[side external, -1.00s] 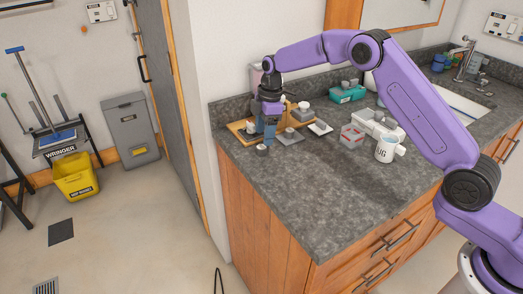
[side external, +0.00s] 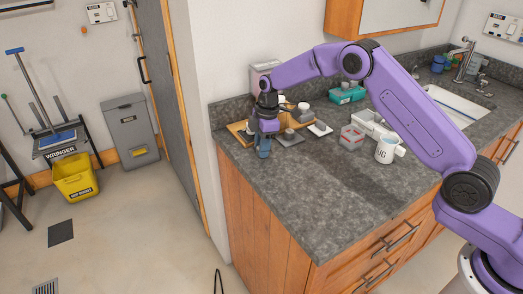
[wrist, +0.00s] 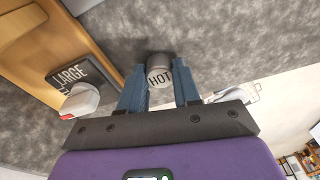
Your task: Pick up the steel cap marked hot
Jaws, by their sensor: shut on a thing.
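The steel cap marked HOT (wrist: 158,71) is a small grey cylinder, seen in the wrist view between my gripper's two blue fingers. My gripper (side external: 264,152) points down at the left front part of the counter, and its fingers hide the cap in the side view. The gripper is shut on the cap, with a finger on either side. I cannot tell whether the cap is touching the counter.
A wooden tray (side external: 237,129) is just behind my gripper. Grey and white small plates lie to the right. A white mug (side external: 385,151) and clear box (side external: 351,139) stand further right. The front counter is clear.

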